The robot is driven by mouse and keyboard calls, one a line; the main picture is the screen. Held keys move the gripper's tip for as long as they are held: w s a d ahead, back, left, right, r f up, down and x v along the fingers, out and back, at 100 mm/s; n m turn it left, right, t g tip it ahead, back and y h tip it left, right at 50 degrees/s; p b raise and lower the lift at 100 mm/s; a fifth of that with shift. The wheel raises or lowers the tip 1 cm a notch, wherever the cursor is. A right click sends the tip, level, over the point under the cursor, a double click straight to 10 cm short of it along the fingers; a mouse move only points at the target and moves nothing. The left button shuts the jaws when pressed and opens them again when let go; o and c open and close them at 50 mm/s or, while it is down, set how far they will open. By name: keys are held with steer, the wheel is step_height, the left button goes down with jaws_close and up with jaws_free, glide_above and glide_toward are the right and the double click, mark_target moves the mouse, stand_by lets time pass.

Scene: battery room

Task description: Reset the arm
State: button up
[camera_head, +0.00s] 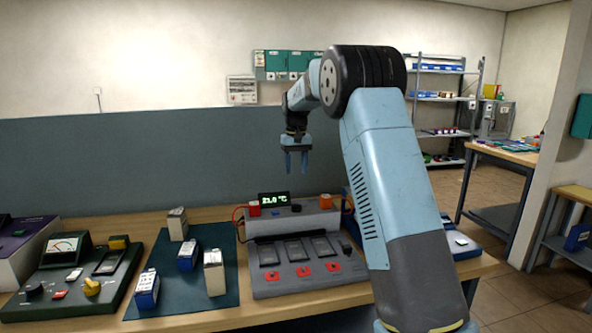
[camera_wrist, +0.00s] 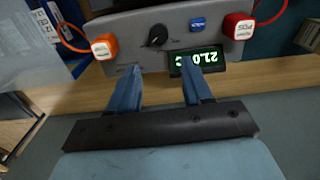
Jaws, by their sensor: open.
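My gripper (camera_head: 295,163) hangs with its fingers pointing down, in the air above and behind the charger (camera_head: 308,280) on the bench. Its two blue fingers are apart with nothing between them. In the wrist view my gripper (camera_wrist: 158,78) also shows open and empty, with the charger's upper housing (camera_wrist: 215,20) beyond the fingertips. The display (camera_wrist: 208,60) reads 21.0 and appears upside down there, partly hidden by one finger. My arm rises at the right of the head view and bends over toward the bench.
Several battery packs (camera_head: 187,256) stand on a dark mat (camera_head: 207,301) left of the charger. A green tester (camera_head: 75,272) with a dial stands farther left. A wall stands behind the bench; shelves (camera_head: 440,100) are at the back right.

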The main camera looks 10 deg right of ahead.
steer(key=s+d+r+t, duration=0.1)
steer(key=s+r, duration=0.5)
steer(key=s, duration=0.6)
steer(key=s+d+r+t, duration=0.15)
steer(key=s+r, duration=0.45)
steer(key=s, duration=0.6)
steer(key=s+f+t, duration=0.1)
steer(key=s+f, duration=0.2)
steer(key=s, duration=0.9)
steer(key=s+f+t, duration=0.2)
steer(key=s+f, duration=0.2)
steer(key=s, duration=0.9)
steer(key=shift+s+a+f, duration=0.15)
steer(key=shift+a+f, duration=0.1)
steer(key=shift+a, duration=0.1)
